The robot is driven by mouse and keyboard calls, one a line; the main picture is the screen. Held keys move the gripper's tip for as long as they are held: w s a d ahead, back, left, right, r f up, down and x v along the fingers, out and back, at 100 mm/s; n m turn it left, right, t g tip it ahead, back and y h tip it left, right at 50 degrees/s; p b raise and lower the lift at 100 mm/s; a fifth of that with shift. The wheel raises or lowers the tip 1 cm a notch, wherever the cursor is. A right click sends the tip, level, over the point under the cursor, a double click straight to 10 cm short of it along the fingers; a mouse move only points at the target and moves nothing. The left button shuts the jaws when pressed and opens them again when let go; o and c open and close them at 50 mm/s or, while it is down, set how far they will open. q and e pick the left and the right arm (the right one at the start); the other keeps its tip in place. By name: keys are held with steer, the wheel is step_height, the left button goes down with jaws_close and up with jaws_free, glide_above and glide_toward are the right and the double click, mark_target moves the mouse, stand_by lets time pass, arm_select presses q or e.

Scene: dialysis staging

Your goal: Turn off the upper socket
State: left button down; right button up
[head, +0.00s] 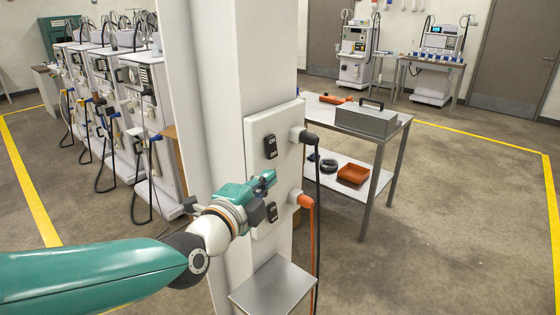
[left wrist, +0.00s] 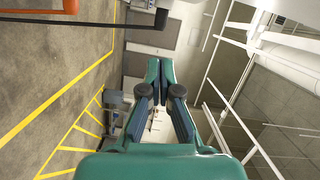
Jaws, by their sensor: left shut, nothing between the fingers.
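The upper socket's black rocker switch (head: 270,146) is on a pale panel (head: 287,120) on the column. A black plug (head: 303,135) with a black cable sits to its right. The lower black switch (head: 272,212) is below, with an orange plug (head: 300,198) and orange cable to its right. I cannot tell which side of either switch is pressed in. My left gripper (head: 266,179) is shut and empty, in front of the panel between the two switches, apparently close to the lower one. Its closed fingers also show in the left wrist view (left wrist: 160,72). My right gripper is not in view.
A small metal shelf (head: 272,287) juts out below the panel. A metal cart (head: 383,136) with a grey toolbox (head: 367,118) stands behind to the right. Dialysis machines (head: 130,110) line the left. The floor at right is free, inside a yellow line.

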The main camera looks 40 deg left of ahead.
mark_target(271, 147)
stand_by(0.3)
arm_select(q)
steer(key=w+a+f+p, duration=0.1)
steer(key=w+a, duration=0.4)
steer(key=w, duration=0.5)
steer(key=shift+w+a, duration=0.15)
steer(key=shift+a, duration=0.15)
